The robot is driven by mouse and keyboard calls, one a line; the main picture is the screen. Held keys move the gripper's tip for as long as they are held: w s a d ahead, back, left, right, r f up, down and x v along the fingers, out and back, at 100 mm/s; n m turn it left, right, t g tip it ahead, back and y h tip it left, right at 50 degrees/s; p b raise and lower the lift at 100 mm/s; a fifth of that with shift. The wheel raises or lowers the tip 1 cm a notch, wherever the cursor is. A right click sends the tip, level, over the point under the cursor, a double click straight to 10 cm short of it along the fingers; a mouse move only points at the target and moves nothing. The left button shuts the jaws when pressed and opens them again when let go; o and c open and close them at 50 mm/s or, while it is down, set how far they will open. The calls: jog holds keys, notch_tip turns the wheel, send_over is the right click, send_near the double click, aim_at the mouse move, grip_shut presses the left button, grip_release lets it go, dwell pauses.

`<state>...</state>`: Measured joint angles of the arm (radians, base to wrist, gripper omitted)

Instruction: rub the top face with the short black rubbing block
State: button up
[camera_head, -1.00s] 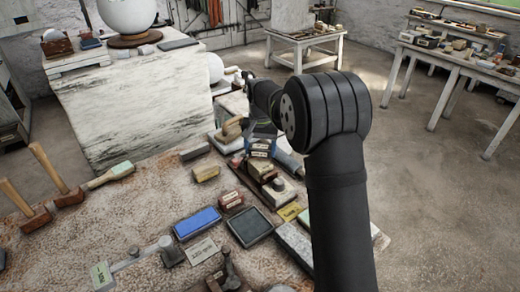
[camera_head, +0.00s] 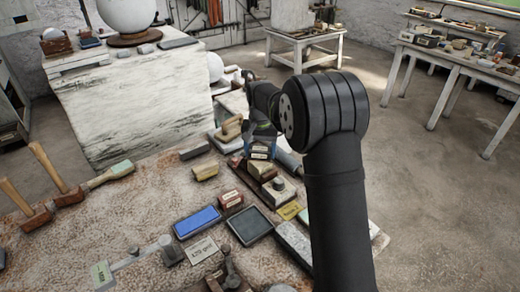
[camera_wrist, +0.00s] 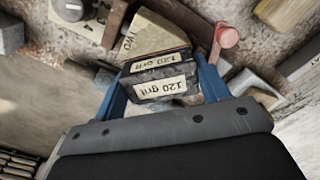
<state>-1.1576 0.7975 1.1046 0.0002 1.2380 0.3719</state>
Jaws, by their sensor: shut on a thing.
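My gripper (camera_wrist: 160,88) is shut on a black block (camera_wrist: 157,63) with pale "120 grit" labels, held between its two blue fingers in the wrist view. In the head view my gripper (camera_head: 262,133) and the block (camera_head: 261,150) are small, over the far part of the near worktop. A pale block (camera_wrist: 158,33) with a grit label lies just beyond the held block in the wrist view. I cannot tell whether they touch. A large white block (camera_head: 125,110) with a flat top stands at the back left.
A wooden-handled float (camera_head: 229,129) sits left of my gripper. A blue pad (camera_head: 197,222), a dark tray (camera_head: 249,226) and a yellowish block (camera_head: 205,171) lie nearer. Mallets (camera_head: 50,168) stand at the left.

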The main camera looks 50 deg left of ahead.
jog(key=shift+w+d, duration=0.8)
jog(key=shift+s+a+f, duration=0.1)
jog(key=shift+s+a, duration=1.45)
jog(key=shift+w+d, duration=1.55)
jog(key=shift+s+a, duration=1.55)
jog(key=shift+s, duration=0.05)
